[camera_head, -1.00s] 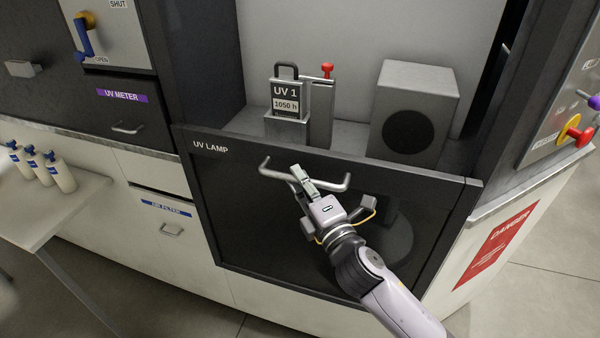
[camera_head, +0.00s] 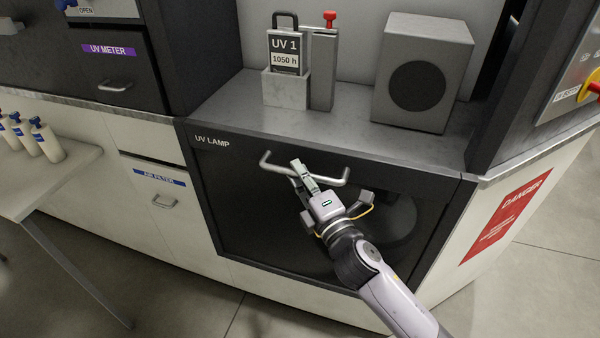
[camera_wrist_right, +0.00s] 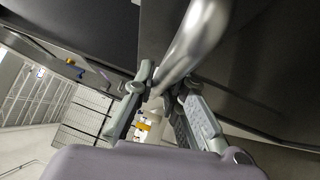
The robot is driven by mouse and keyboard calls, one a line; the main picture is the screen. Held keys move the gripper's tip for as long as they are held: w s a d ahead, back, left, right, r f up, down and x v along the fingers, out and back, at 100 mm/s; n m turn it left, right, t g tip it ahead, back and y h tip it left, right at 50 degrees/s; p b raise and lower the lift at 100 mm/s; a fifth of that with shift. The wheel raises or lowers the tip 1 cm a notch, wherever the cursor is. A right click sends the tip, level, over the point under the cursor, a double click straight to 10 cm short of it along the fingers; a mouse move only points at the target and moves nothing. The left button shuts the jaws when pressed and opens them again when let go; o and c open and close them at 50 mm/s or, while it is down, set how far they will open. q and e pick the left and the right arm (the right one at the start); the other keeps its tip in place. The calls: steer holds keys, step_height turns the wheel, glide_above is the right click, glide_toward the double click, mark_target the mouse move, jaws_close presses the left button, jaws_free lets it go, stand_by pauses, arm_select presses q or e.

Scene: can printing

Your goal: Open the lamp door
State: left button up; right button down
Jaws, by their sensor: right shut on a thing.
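The lamp door (camera_head: 240,215) is the dark panel marked UV LAMP. It has a grey bar handle (camera_head: 334,182) across its upper part. Its top edge stands about level with the neighbouring counter, and the shelf behind it shows above. My right gripper (camera_head: 299,172) is shut on the handle near its middle. In the right wrist view the handle (camera_wrist_right: 190,45) passes between the fingers (camera_wrist_right: 160,92). My left gripper is out of view.
A grey box with a round dark face (camera_head: 424,60) and a red-knobbed post (camera_head: 325,68) stand on the shelf. Drawers with a UV METER handle (camera_head: 115,87) lie left. Several white bottles (camera_head: 47,143) stand on a side table. Floor is free in front.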

steer(key=c, duration=1.6)
jaws_free()
steer(key=v, duration=1.2)
